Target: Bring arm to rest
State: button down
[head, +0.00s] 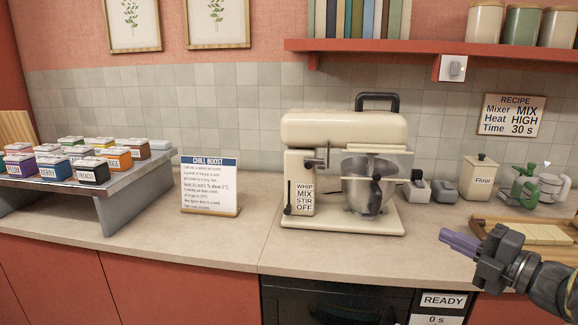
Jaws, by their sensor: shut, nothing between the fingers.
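My gripper (462,243) is at the lower right in the head view, in front of the counter's right part. Its purple-grey fingers point left and are shut with nothing between them. It hangs clear to the right of the cream stand mixer (335,128). The mixer has a metal bowl (369,184) and a lever panel marked WHSP, MIX, STIR, OFF (303,197). My arm enters from the right edge.
Several labelled canisters (88,171) stand on a grey raised shelf (110,190) at left. A Flour canister (480,178) and a wooden tray (505,229) are at right. The counter front (190,245) is clear.

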jog(key=w+a+f+m+t+h, duration=0.1)
jog(key=w+f+m+h, duration=0.3)
jog(key=w+m+h, duration=0.45)
jog(key=s+a+f+m+g+h, duration=0.3)
jog(key=a+f+m, duration=0.1)
jog(key=f+m, duration=0.5)
jog(key=s+a+f+m+g, duration=0.4)
jog(key=s+a+f+g, duration=0.15)
jog(key=s, duration=0.35)
jog(key=s+a+f+m+g, duration=0.45)
jog(key=s+a+f, duration=0.2)
jog(key=s, duration=0.25)
notch_tip(320, 180, up, 18)
jog(key=d+p, duration=0.1)
jog(key=p, duration=1.7)
jog(key=shift+w+r+y+p, duration=0.2)
jog(key=shift+w+y+p, duration=0.1)
jog(key=shift+w+y, duration=0.15)
